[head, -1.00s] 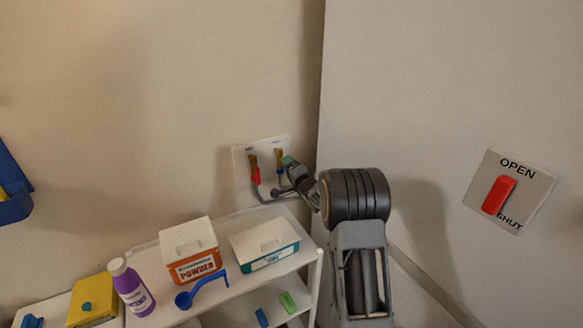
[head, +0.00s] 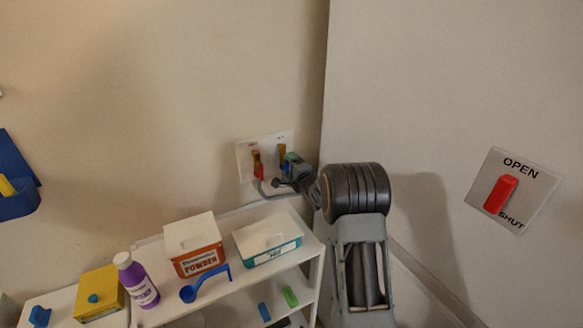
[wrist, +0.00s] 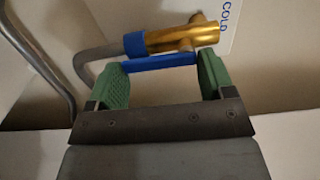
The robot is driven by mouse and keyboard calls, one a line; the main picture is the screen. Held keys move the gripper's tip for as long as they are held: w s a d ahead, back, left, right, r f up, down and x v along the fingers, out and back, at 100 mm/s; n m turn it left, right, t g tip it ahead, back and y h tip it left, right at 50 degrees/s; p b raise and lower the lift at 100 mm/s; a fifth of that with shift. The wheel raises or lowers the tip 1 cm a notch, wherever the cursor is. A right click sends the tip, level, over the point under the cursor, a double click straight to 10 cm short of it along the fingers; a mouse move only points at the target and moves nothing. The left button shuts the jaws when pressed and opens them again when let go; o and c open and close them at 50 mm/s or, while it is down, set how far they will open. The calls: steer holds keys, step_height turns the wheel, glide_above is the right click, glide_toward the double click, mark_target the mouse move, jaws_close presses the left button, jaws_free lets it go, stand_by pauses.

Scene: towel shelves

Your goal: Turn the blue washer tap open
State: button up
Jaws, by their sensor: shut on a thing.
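The blue washer tap has a brass body (wrist: 185,37) with a blue collar, next to the word COLD in the wrist view. Its blue lever (wrist: 160,62) lies crosswise between my green fingertips, one at each end. My gripper (wrist: 160,75) is shut on this lever. In the head view my gripper (head: 291,168) is at the wall plate (head: 245,160), at the right-hand brass tap (head: 282,150), and mostly hides its lever. The tap with the red lever (head: 258,170) is just left of it.
A grey hose runs from each tap. Below stands a white shelf (head: 232,217) with a powder box (head: 193,243), a teal-banded box (head: 266,242), a blue scoop (head: 205,283) and a purple bottle (head: 137,281). A red OPEN/SHUT switch (head: 501,194) is on the right wall.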

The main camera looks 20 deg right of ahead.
steer(key=shift+f, duration=0.1)
steer(key=o, duration=0.9)
steer(key=shift+s, duration=0.1)
steer(key=s+d+b, duration=0.1)
steer(key=s+b, duration=0.2)
steer(key=s, duration=1)
steer(key=shift+s+d, duration=0.25)
steer(key=shift+s, duration=0.05)
